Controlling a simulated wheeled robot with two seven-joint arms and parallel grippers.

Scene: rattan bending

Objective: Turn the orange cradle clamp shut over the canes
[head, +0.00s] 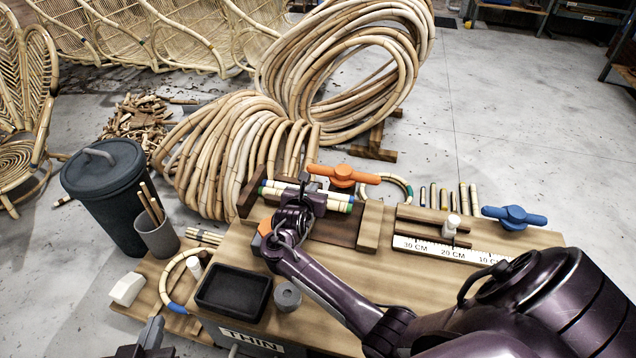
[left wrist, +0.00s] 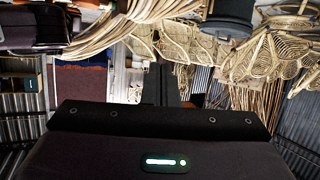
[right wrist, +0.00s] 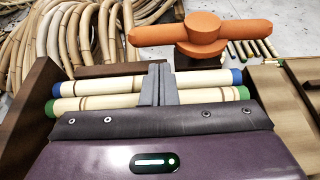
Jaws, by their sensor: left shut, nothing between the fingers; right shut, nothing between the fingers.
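The orange cradle clamp (head: 342,176) is a two-armed handle with a round hub, lying crosswise at the far side of the wooden cradle (head: 335,228). It also shows in the right wrist view (right wrist: 201,34), beyond the canes. Canes (head: 333,204) with blue and green ends lie side by side in the cradle, two visible in the right wrist view (right wrist: 100,104). My right gripper (head: 304,180) is shut and empty over the canes, its fingertips (right wrist: 159,68) just short of the clamp. My left gripper (head: 154,330) is shut and empty, low at the bench's front left.
A blue handle (head: 514,217) and a white ruler (head: 450,250) are on the bench's right. A black tray (head: 234,292), grey cup (head: 156,237) and dark bin (head: 105,190) stand left. Large cane coils (head: 345,70) stand behind. An orange piece (head: 265,227) sits at the cradle's near left.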

